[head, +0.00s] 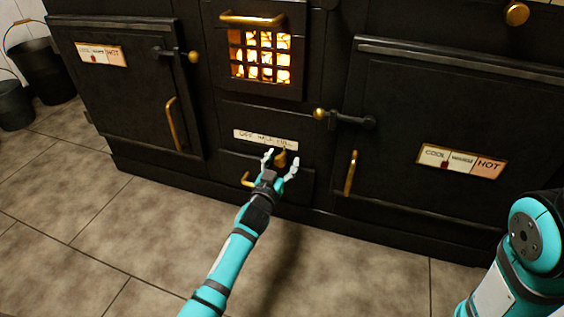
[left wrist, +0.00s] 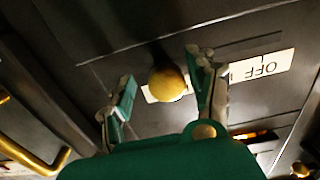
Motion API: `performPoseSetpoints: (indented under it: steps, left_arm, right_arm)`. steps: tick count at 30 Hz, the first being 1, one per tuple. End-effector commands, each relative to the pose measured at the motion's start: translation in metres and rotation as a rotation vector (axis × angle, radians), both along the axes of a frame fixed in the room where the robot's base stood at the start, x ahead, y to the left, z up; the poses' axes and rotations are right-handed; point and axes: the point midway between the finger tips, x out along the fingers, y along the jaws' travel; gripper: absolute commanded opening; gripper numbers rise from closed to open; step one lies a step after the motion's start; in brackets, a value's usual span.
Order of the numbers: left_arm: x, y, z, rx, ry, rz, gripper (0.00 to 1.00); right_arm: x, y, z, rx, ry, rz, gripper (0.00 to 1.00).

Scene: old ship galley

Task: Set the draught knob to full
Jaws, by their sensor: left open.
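The draught knob (head: 281,158) is a brass knob on the black stove front, just below a pale label plate (head: 265,139) that reads OFF, HALF and FULL from left to right. The knob is under the right part of the plate; its exact setting is not clear. My left gripper (head: 279,163) is open, with its fingers on either side of the knob. In the left wrist view the knob (left wrist: 167,84) sits between the spread fingers (left wrist: 163,79), with a gap seen on both sides. The plate shows upside down there, with OFF at right and the rest partly hidden. My right gripper is out of view.
A glowing fire grate (head: 262,58) is above the plate. A brass handle (head: 248,180) is just left of my gripper. Oven doors with brass handles flank it, the left door (head: 125,100) and right door (head: 430,110). Buckets (head: 43,72) stand far left. The tiled floor (head: 100,240) is clear.

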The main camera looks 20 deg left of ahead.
Motion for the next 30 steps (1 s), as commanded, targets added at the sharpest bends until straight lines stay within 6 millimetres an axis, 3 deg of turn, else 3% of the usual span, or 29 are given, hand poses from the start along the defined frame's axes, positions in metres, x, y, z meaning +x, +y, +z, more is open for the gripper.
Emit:
performPoseSetpoints:
  steps: [7,15,20,30]
  left_arm:
    - [0.001,0.001,0.015,0.002,-0.004,0.002,0.57]
    - [0.001,0.0,0.068,0.002,-0.005,0.0,0.57]
    - [0.0,-0.001,0.09,0.0,-0.003,-0.001,0.57]
    - [0.0,-0.001,0.1,0.001,0.001,-0.001,0.57]
  right_arm:
    - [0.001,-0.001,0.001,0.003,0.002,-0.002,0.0]
    - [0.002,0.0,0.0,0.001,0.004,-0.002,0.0]
    - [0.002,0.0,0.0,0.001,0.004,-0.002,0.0]
    - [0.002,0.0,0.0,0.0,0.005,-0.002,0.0]
